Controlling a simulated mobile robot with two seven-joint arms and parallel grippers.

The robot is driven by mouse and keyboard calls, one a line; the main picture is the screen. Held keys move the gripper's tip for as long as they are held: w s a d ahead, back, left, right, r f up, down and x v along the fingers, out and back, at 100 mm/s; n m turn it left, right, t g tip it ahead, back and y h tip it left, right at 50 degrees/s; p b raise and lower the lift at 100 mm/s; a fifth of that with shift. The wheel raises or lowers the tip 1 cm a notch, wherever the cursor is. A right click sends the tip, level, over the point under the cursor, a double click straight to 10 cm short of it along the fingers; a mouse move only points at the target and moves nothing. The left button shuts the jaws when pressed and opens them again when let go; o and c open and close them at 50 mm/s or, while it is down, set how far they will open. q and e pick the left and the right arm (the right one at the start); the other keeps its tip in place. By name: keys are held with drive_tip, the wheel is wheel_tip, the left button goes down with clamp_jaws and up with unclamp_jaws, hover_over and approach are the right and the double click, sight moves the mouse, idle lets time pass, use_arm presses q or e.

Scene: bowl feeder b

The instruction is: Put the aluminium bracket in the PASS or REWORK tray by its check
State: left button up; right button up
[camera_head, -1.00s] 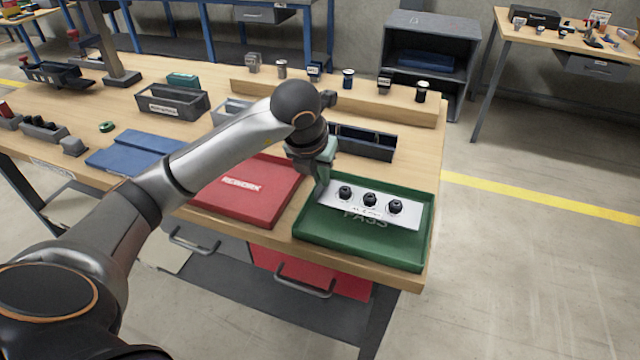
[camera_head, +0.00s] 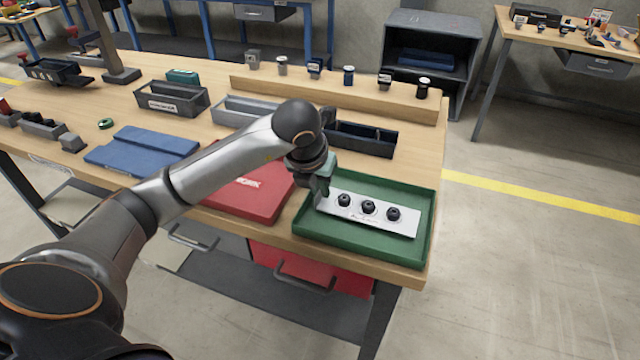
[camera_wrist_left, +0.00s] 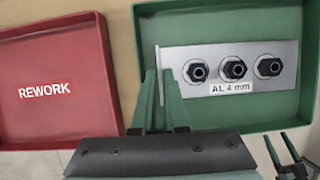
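The aluminium bracket (camera_head: 367,213) is a silvery plate with three black fittings and a label reading "AL 4 mm". It lies within the walls of the green PASS tray (camera_head: 425,222). In the left wrist view, the bracket (camera_wrist_left: 215,60) has an upright flange at its left end. My left gripper (camera_wrist_left: 160,85) has its fingers closed on this flange; in the head view it (camera_head: 322,197) is at the tray's left side. The red REWORK tray (camera_head: 255,200) is empty, left of the green tray. My right gripper (camera_wrist_left: 277,139) shows at the left wrist view's lower right, fingers apart and empty.
A dark divided bin (camera_head: 375,140) stands behind the green tray. A wooden ledge (camera_head: 340,97) with several small parts runs along the back. A blue flat holder (camera_head: 140,150) and a dark bin (camera_head: 170,102) are at left. The bench's right edge is close to the green tray.

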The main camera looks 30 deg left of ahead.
use_arm(q)
drive_tip(key=o, duration=0.3)
drive_tip(key=shift+w+r, duration=0.1)
use_arm(e)
drive_tip(key=shift+f, duration=0.1)
use_arm(q)
drive_tip(key=shift+r+p, duration=0.55)
drive_tip(key=shift+r, duration=0.05)
drive_tip(key=p+v, duration=0.1)
drive_tip(key=v, duration=1.1)
use_arm(e)
drive_tip(key=shift+s+d+r, duration=0.3)
drive_tip(key=shift+d+r, duration=0.2)
drive_tip(key=shift+r, duration=0.1)
drive_tip(key=shift+s, duration=0.1)
